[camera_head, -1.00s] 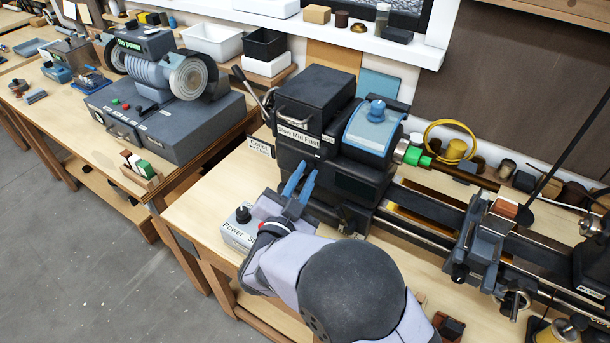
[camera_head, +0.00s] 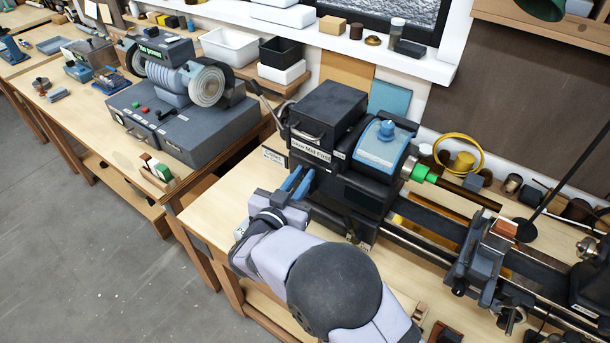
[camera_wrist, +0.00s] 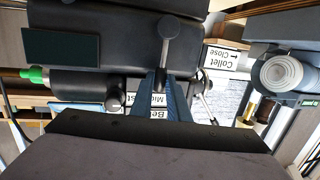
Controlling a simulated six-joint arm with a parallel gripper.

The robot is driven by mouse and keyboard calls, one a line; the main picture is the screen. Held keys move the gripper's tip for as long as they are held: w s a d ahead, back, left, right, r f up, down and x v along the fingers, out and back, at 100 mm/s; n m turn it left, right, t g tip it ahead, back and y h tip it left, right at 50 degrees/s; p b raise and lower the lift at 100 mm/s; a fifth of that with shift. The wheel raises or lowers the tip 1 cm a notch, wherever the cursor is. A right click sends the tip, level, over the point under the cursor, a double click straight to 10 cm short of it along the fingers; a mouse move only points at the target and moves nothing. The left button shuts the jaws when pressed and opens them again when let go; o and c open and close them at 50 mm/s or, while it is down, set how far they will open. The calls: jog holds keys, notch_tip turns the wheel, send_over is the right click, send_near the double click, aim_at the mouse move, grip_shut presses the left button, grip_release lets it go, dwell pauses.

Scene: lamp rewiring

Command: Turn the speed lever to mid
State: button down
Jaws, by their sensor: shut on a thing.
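The lathe headstock (camera_head: 345,185) is dark, with a "Slow Mid Fast" label (camera_head: 310,151) on its front. The label shows upside down and partly covered in the wrist view (camera_wrist: 150,100). My gripper (camera_head: 303,180) has blue fingers that reach the headstock front just below the label. In the wrist view my gripper (camera_wrist: 163,80) is shut on the stem of the speed lever, whose round dark knob (camera_wrist: 168,27) stands beyond the fingertips. The lever is hidden in the head view, and its setting cannot be read.
A "Collet Close" label (camera_wrist: 221,59) and a second lever (camera_wrist: 206,90) are close beside the fingers. The lathe bed (camera_head: 430,225) runs off to the right. A grinder (camera_head: 185,110) stands on the left bench. Bare bench top (camera_head: 215,205) lies left of my arm.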

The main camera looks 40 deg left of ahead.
dwell(0.4)
jog(key=c, duration=1.7)
grip_release()
jog(key=b+v, duration=0.3)
jog(key=v, duration=0.4)
jog(key=shift+s, duration=0.2)
